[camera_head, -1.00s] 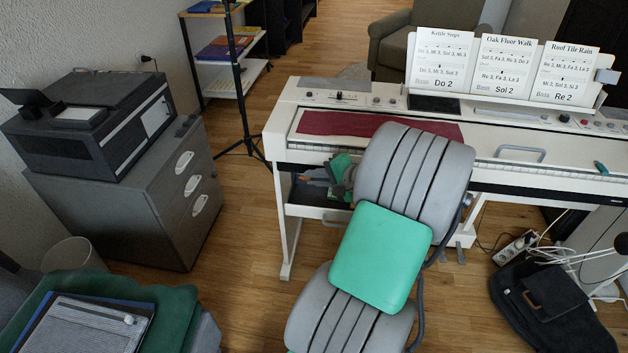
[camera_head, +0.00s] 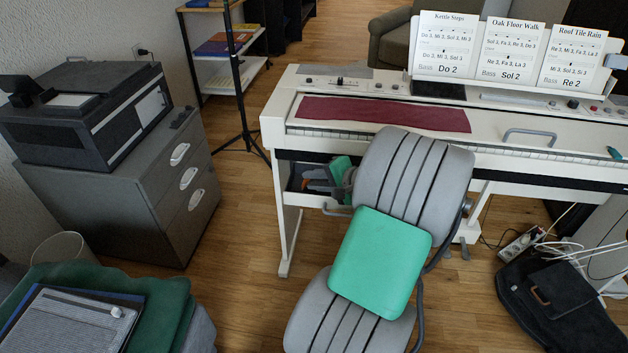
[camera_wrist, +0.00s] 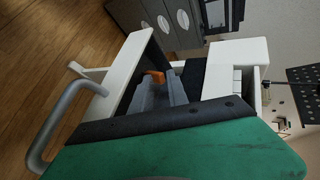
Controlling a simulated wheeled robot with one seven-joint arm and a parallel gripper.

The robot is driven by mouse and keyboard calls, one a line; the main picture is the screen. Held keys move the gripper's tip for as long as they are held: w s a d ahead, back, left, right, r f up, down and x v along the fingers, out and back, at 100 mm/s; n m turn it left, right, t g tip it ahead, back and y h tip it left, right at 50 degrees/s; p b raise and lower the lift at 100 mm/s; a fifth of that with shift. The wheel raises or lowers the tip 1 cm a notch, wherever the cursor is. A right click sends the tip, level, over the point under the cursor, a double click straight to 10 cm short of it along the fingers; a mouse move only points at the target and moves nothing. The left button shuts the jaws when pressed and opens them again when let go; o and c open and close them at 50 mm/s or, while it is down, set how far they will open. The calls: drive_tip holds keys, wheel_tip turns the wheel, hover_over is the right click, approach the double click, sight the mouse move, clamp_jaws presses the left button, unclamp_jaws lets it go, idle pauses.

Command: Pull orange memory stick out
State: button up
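The orange memory stick (camera_wrist: 155,76) shows as a small orange piece at the tips of my gripper (camera_wrist: 160,92). The two grey fingers sit close together and look shut on it. In the head view, my gripper (camera_head: 322,185) with a bit of orange is at the front left of the white digital piano (camera_head: 395,97), below its keys and over an open drawer-like compartment (camera_head: 335,208). The memory stick's far end is hidden, and I cannot tell whether it still sits in a port. My grey and green arm covers part of the piano's front.
A grey drawer cabinet (camera_head: 160,205) with a black printer (camera_head: 95,115) stands left. A tripod stand (camera_head: 243,110) is behind. A grey handle (camera_wrist: 70,105) curves out close to my wrist. A black bag (camera_head: 560,300) and a power strip (camera_head: 520,243) lie on the floor at right.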

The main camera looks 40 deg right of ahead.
drive_tip(key=shift+o, duration=1.3)
drive_tip(key=shift+p+v, duration=0.65)
drive_tip(key=shift+v, duration=0.1)
drive_tip(key=shift+p+v, duration=0.95)
drive_tip(key=shift+v, duration=0.4)
drive_tip(key=shift+s+r, duration=0.15)
drive_tip(key=shift+s, duration=0.25)
drive_tip(key=a+p+v, duration=0.1)
drive_tip(key=p+v, duration=0.1)
drive_tip(key=v, duration=0.5)
drive_tip(key=shift+s+d+p, duration=0.4)
drive_tip(key=shift+d, duration=0.15)
drive_tip(key=shift+r, duration=0.15)
